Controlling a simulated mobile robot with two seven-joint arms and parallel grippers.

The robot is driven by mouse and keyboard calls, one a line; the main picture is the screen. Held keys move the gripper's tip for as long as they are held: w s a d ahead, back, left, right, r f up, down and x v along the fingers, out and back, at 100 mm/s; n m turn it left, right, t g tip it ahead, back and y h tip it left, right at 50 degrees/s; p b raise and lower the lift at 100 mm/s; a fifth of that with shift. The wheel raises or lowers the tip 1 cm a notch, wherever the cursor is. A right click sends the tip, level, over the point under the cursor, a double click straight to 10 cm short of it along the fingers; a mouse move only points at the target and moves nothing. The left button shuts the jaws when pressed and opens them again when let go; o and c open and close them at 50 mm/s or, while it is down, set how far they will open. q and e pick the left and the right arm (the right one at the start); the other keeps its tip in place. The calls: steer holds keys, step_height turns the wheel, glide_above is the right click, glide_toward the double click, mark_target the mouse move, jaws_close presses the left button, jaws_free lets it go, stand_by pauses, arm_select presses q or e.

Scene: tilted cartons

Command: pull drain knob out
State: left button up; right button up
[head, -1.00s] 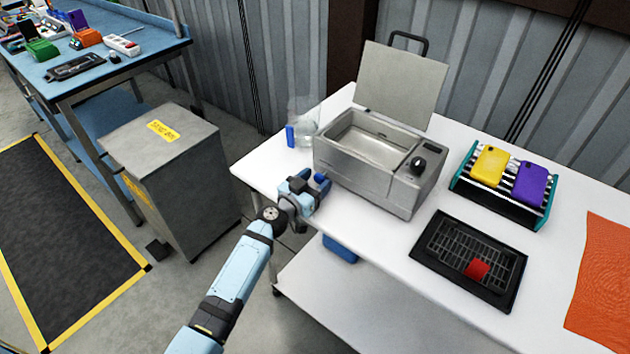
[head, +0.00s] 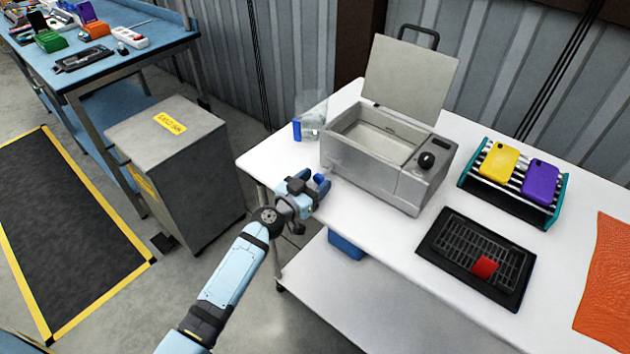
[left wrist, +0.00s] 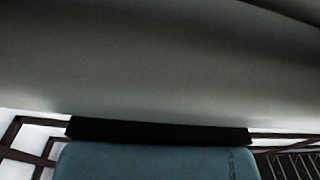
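The grey metal tank (head: 372,176) stands on the white table with its lid (head: 408,80) raised and its basin open. A round black knob (head: 426,160) sits on its right-hand top panel. I cannot make out a separate drain knob; the tank's left end is partly near my gripper. My left gripper (head: 318,186) is at the table's left edge, just in front of the tank's lower left corner. Blue parts show at its tip, but whether its fingers are apart is unclear. The left wrist view shows a large blurred grey surface and no clear fingertips. My right gripper is not in view.
A clear container with a blue part (head: 297,131) stands behind the gripper. A rack (head: 556,200) holds yellow and purple cases. A black tray (head: 436,245) holds a red piece. A grey cabinet (head: 185,175) stands left of the table.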

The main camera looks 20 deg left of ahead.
arm_select(q)
steer(key=shift+s, duration=0.15)
steer(key=b+v, duration=0.2)
steer(key=v, duration=1.1)
steer(key=shift+s+b, duration=0.25)
steer(key=shift+b, duration=0.05)
steer(key=shift+a, duration=0.1)
steer(key=s+d+f+n+g+y, duration=0.1)
steer(key=s+d+f+g+y, duration=0.15)
steer(key=s+f, duration=0.55)
steer(key=s+d+f+n+g+y, duration=0.1)
steer(key=s+d+f+g, duration=0.35)
steer(key=s, duration=0.55)
step_height(320, 180, up, 12)
steer(key=a+m+t+p, duration=0.1)
steer(key=p, duration=1.4)
steer(key=shift+a+f, duration=0.2)
steer(key=shift+f, duration=0.05)
